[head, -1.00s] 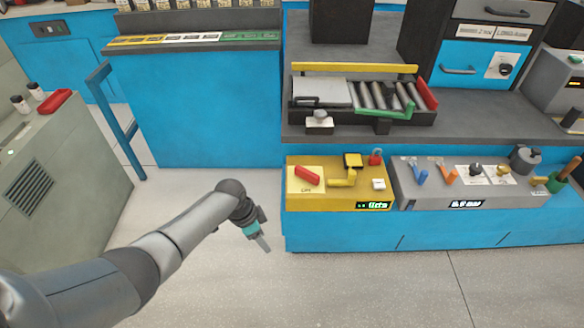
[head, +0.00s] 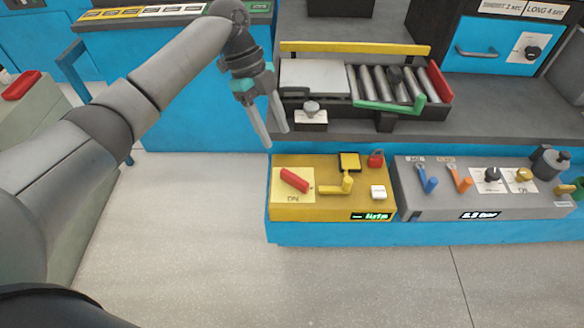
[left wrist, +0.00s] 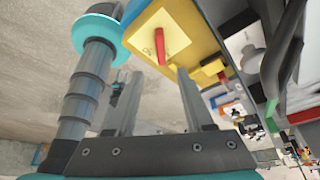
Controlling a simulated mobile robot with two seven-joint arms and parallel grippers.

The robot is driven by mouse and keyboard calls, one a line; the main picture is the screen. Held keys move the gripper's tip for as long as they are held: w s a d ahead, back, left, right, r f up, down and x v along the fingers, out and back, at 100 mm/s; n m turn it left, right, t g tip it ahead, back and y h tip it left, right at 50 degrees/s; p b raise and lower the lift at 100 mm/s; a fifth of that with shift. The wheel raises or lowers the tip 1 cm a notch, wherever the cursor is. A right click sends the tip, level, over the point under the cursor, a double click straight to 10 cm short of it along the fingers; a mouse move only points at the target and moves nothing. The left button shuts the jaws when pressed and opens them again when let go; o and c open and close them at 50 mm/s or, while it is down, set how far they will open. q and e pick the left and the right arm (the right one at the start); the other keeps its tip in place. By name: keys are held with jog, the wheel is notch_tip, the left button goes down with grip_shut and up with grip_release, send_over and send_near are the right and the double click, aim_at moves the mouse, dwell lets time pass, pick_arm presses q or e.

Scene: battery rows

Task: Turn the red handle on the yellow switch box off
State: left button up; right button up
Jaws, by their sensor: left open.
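The yellow switch box (head: 330,211) sits on a low blue bench, in front of the grey counter. Its red handle (head: 295,180) lies slanted on a pale yellow plate at the box's left, beside small lettering. In the left wrist view the red handle (left wrist: 159,46) shows ahead, just beyond the fingers. My left gripper (head: 276,140) is open and empty, with its fingers pointing down above and slightly left of the red handle, apart from it. The gripper also shows in the left wrist view (left wrist: 155,100). My right gripper is not in view.
A grey box (head: 450,204) with several knobs and levers stands to the right. A roller conveyor (head: 375,85) is behind. Floor in front is clear.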

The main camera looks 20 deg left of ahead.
pick_arm(q)
send_near(293, 176)
jog(key=shift+s+d+f+b, duration=0.2)
jog(key=shift+f+b, duration=0.15)
jog(key=shift+f, duration=0.2)
jog(key=b+x, duration=0.1)
jog(key=x, duration=0.5)
jog(key=shift+w, duration=0.1)
jog(key=shift+d+f, duration=0.25)
jog(key=shift+f, duration=0.45)
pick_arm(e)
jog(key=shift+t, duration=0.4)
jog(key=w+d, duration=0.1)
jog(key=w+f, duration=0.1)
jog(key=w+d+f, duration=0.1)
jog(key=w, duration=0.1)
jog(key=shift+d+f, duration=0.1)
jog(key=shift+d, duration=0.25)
pick_arm(q)
jog(key=shift+c, duration=0.2)
jog(key=shift+c, duration=0.7)
grip_shut()
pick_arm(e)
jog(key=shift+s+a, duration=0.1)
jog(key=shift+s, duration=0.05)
